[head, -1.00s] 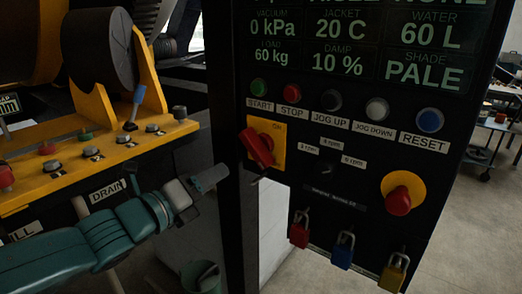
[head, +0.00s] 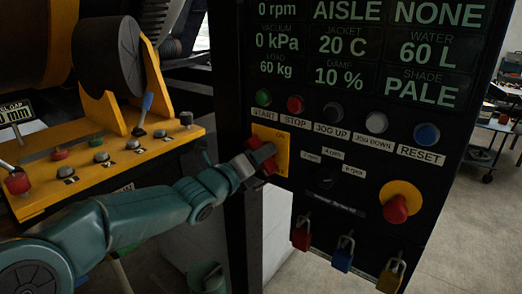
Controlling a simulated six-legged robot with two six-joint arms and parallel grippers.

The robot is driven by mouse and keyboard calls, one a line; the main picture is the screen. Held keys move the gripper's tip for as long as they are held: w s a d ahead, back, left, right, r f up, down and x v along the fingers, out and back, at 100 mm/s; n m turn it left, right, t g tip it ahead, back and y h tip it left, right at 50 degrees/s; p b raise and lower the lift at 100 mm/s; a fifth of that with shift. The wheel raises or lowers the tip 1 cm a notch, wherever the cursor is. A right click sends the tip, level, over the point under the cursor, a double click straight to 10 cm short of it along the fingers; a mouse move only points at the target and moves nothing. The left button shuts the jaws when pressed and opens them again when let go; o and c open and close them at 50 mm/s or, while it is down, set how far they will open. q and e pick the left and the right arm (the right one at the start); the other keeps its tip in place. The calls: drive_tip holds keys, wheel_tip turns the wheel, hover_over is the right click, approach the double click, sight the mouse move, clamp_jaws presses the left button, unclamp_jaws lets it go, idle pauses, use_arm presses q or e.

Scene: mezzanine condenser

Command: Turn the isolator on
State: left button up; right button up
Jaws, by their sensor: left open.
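The isolator is a red rotary handle (head: 270,167) on a yellow square plate (head: 282,146), at the left of the black control panel in the head view. My left gripper (head: 262,158) is open with its fingers at the handle. The fingers cover the middle of the handle, leaving red showing above and below them. I cannot tell whether they touch it or exactly how the handle is turned. My right gripper is not in view.
Above the isolator are start (head: 263,98), stop (head: 295,104) and other buttons. A red emergency-stop knob (head: 395,209) sits at the lower right. Red (head: 301,238), blue (head: 342,259) and yellow (head: 390,280) padlocks hang below. A yellow machine deck (head: 100,165) with levers stands left.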

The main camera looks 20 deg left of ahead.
use_arm(q)
drive_tip(key=shift+r, duration=0.15)
drive_tip(key=shift+w+f, duration=0.3)
drive_tip(key=shift+w, duration=0.2)
drive_tip(key=shift+s+r, duration=0.15)
drive_tip(key=shift+s, duration=0.05)
clamp_jaws()
